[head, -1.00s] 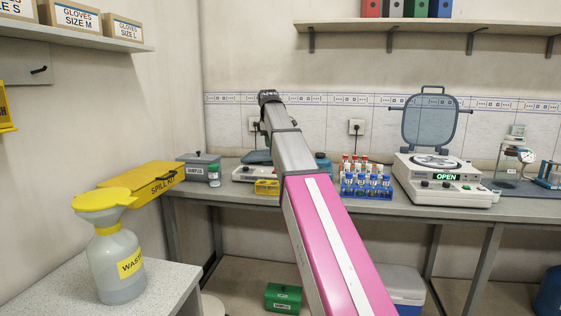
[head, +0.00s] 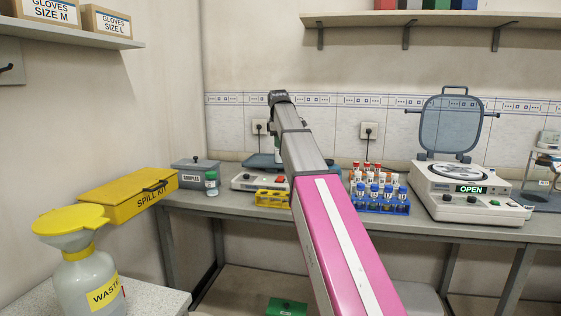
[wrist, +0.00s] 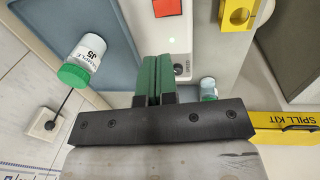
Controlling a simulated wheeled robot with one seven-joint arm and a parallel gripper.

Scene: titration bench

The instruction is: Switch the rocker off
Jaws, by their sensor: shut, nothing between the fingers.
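The rocker is a white base unit (head: 250,183) on the bench, left of centre, with a blue-grey platform (head: 262,160) behind. Its red switch (head: 280,180) is on the front, beside my arm; it also shows at the top of the wrist view (wrist: 166,8). A small pale light (wrist: 170,40) and a dark knob (wrist: 180,70) lie on the same panel. My gripper (wrist: 157,62) has green fingers shut and empty, over the rocker between platform and panel. Contact cannot be told. In the head view my arm mostly hides the gripper. Which way the switch is tipped is unclear.
A green-capped bottle labelled J5 (wrist: 85,60) is close left of the fingers. A yellow rack (head: 271,199) stands before the rocker. A small bottle (head: 211,183), grey box (head: 195,173) and spill kit (head: 130,195) are left; a tube rack (head: 380,203) and open centrifuge (head: 470,190) right.

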